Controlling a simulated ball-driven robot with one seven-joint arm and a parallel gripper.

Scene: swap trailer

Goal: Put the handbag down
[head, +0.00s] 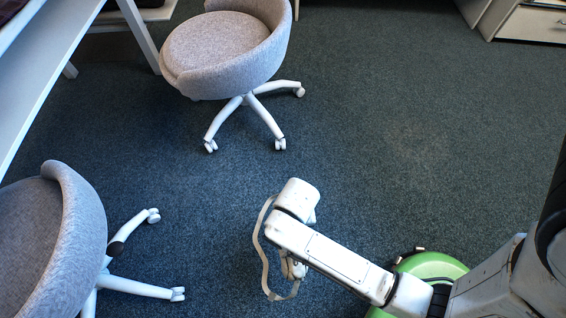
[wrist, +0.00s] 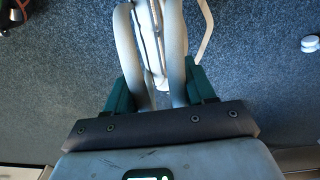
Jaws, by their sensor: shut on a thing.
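The handbag (wrist: 174,42) shows in the wrist view as pale grey handles and a narrow top, between the dark green fingers of my gripper (wrist: 160,88). The gripper is shut on it. A thin cream strap hangs loose at its right in the wrist view. In the head view my gripper (head: 293,268) is at the lower middle, and the cream strap (head: 264,262) of the handbag loops down on its left. Most of the bag is hidden under the arm there, and I cannot tell whether it touches the floor.
A grey swivel chair (head: 218,55) stands at the top and another (head: 62,235) at the lower left. A white desk (head: 40,62) is at the upper left. A drawer cabinet (head: 530,24) is at the upper right. The blue-grey carpet (head: 400,130) in the middle and right is clear.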

